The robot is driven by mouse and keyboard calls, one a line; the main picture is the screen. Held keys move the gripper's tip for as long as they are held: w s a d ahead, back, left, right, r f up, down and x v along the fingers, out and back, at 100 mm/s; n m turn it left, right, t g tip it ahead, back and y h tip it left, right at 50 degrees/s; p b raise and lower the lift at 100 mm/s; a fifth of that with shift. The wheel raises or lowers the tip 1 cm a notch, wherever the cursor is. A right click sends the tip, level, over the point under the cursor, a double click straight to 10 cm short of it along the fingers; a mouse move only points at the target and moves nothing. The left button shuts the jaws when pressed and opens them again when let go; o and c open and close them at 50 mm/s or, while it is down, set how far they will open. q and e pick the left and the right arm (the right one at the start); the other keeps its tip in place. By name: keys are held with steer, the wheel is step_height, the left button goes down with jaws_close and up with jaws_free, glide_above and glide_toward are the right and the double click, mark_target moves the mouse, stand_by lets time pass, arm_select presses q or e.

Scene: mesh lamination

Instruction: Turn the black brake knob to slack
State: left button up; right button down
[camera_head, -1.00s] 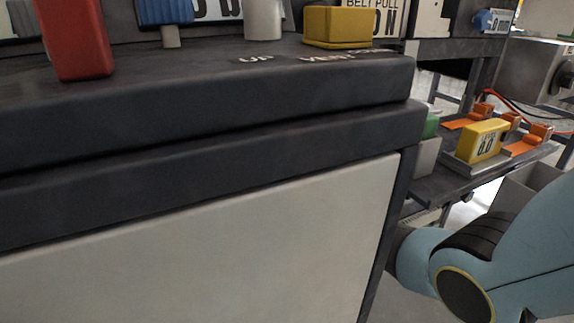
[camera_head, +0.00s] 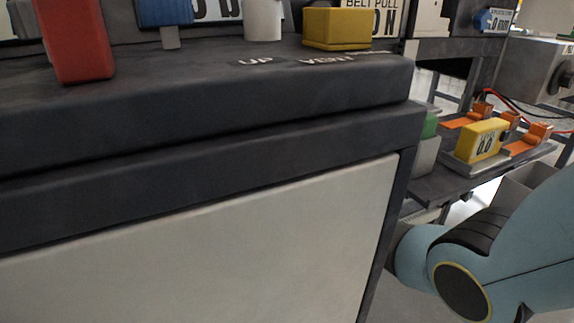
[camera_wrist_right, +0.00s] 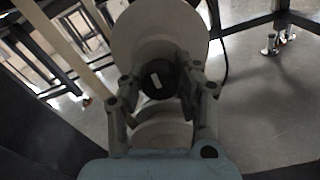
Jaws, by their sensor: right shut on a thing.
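The black brake knob (camera_wrist_right: 157,78) is round and dark with a short white mark, tilted in the right wrist view. It sits in front of a large pale round housing (camera_wrist_right: 135,32). My right gripper (camera_wrist_right: 160,88) has its fingers on both sides of the knob and is shut on it. The exact contact points are dark and hard to see. In the head view my right arm comes in at the lower right, and its gripper and the knob are not visible there. My left gripper is in neither view.
A dark bench top (camera_head: 215,85) fills the left of the head view, with a red block (camera_head: 75,40) and a yellow block (camera_head: 337,27) on it. A lower side shelf holds a yellow labelled block (camera_head: 482,141). Metal table legs (camera_wrist_right: 276,25) stand behind in the wrist view.

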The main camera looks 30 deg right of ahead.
steer(key=shift+s+f, duration=0.1)
steer(key=shift+f, duration=0.1)
stand_by(0.4)
steer(key=c, duration=0.9)
jaws_free()
steer(key=shift+r, duration=0.1)
steer(key=shift+r, duration=0.1)
step_height(320, 180, up, 10)
steer(key=shift+f, duration=0.1)
